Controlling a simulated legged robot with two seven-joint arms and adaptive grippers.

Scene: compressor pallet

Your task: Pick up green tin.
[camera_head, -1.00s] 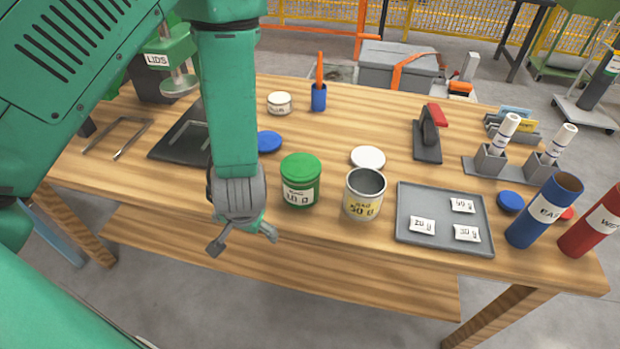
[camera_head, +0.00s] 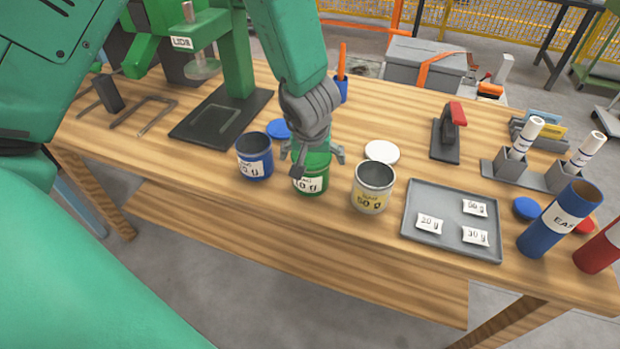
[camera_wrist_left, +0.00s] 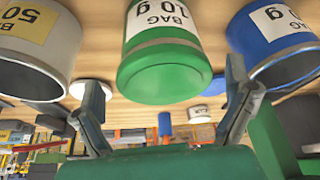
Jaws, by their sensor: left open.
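The green tin (camera_head: 311,182), with a white 10 g label, stands upright near the table's front edge, between a blue tin and a grey 50 g tin. My left gripper (camera_head: 318,160) is over it, pointing down, with its fingers open and spread around its top. The gripper and wrist hide part of the tin's top. In the left wrist view the green tin (camera_wrist_left: 165,72) appears upside down, its green top toward the camera. The open fingers (camera_wrist_left: 167,100) stand to its left and right with visible gaps. My right gripper is not in view.
The open blue tin (camera_head: 254,160) and open grey tin (camera_head: 373,188) stand close on either side. A grey tray (camera_head: 410,222) with small bags lies to the right. A white lid (camera_head: 382,152) and blue lid (camera_head: 278,129) lie behind. A green press (camera_head: 237,60) stands back left.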

